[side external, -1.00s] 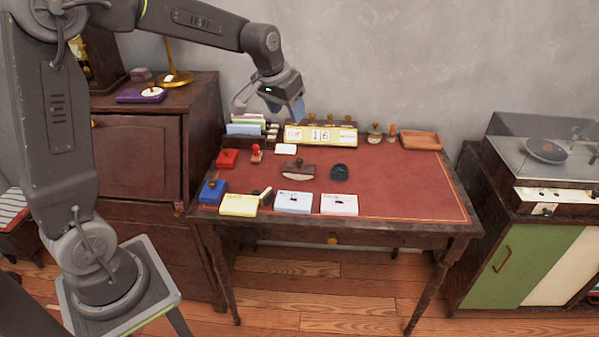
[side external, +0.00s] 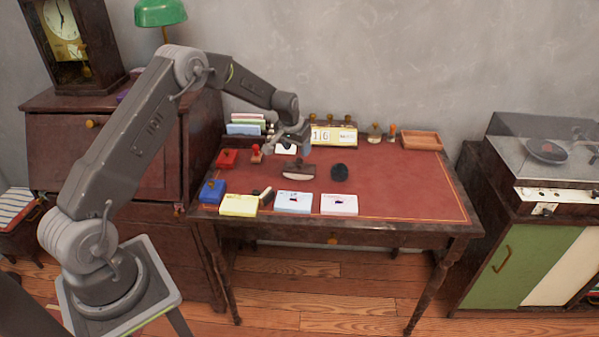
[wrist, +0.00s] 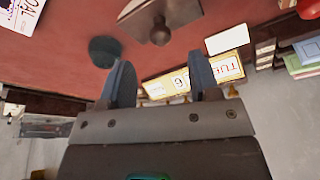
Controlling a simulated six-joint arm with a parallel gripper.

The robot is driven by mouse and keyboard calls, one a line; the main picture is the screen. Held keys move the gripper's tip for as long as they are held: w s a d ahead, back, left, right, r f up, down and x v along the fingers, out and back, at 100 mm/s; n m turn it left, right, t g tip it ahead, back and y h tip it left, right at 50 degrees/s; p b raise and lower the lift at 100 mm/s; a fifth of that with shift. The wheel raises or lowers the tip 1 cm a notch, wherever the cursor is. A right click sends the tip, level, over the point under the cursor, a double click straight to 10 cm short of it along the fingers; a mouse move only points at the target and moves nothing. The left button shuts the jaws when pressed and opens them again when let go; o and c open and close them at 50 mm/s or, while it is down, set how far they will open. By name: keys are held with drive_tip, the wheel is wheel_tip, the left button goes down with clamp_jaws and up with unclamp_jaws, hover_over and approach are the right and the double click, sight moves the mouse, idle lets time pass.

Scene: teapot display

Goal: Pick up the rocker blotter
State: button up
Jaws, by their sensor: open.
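The rocker blotter (side external: 298,170), dark wood on top with a pale curved underside, stands on the red desk top in the side view. In the wrist view the blotter (wrist: 150,20) is at the top edge, its round knob facing the camera and part of it cut off. My gripper (side external: 292,148) is above the desk, just behind and above the blotter in the side view. In the wrist view my gripper (wrist: 162,82) shows two blue-grey fingers spread apart with nothing between them. The fingers are apart from the blotter.
A dark round item (side external: 339,172) stands close right of the blotter. Card stacks (side external: 293,203) line the front edge. A yellow calendar block (side external: 340,136) and a letter rack (side external: 245,124) stand at the back. A red-handled stamp (side external: 256,153) is to the left. The desk's right side (side external: 415,185) is clear.

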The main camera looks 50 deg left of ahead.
sight(299, 158)
drive_tip(key=x, duration=0.6)
drive_tip(key=shift+a+f, duration=0.1)
drive_tip(key=shift+f, duration=0.25)
drive_tip(key=shift+c, duration=0.4)
drive_tip(key=shift+r, duration=0.1)
clamp_jaws()
